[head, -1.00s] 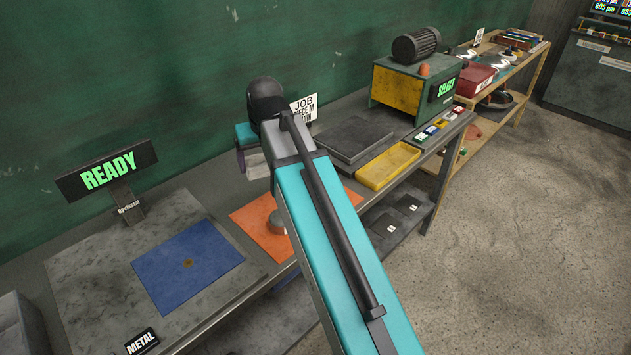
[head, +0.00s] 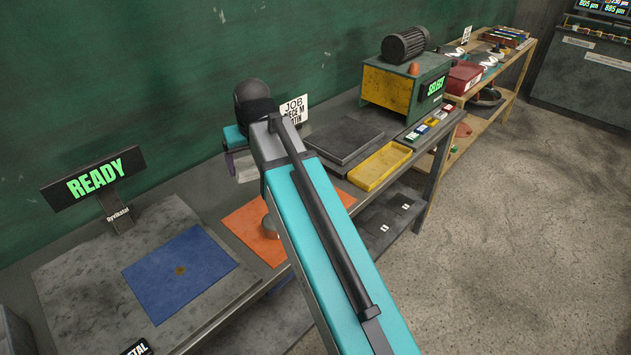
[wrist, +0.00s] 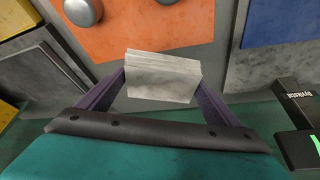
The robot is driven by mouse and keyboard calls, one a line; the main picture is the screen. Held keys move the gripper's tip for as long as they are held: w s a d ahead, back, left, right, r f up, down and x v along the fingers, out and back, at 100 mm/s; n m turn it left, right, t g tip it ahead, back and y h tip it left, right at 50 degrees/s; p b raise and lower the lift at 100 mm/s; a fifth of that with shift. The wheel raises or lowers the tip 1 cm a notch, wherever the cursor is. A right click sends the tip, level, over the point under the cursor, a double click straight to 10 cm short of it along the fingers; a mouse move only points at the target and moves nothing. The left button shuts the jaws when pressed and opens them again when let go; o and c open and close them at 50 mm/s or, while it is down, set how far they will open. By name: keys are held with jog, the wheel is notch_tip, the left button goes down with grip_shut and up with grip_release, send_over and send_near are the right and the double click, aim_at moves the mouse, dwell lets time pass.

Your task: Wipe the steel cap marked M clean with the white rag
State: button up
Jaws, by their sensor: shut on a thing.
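My gripper (wrist: 162,88) is shut on the white rag (wrist: 165,80), a folded pad between its purple fingers. The rag also shows in the head view (head: 245,173), partly behind my arm, above the back of the bench. Two round steel caps, a left cap (wrist: 83,10) and a right cap (wrist: 170,2), lie on the orange mat (wrist: 125,38) in the wrist view, apart from the rag; both are cut by the picture's top edge. One cap (head: 269,227) shows in the head view, partly hidden by my arm. I cannot read a mark on either cap.
A blue mat (head: 180,272) lies on a grey slab left of the orange mat, below the READY sign (head: 93,180). A job card (head: 293,109), dark plate (head: 343,142), yellow tray (head: 380,167) and yellow-green machine (head: 405,85) stand to the right.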

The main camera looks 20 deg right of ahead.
jog(key=s+f, duration=0.5)
jog(key=f, duration=0.1)
jog(key=shift+s+a+f, duration=0.15)
jog(key=shift+f, duration=0.1)
dwell(0.4)
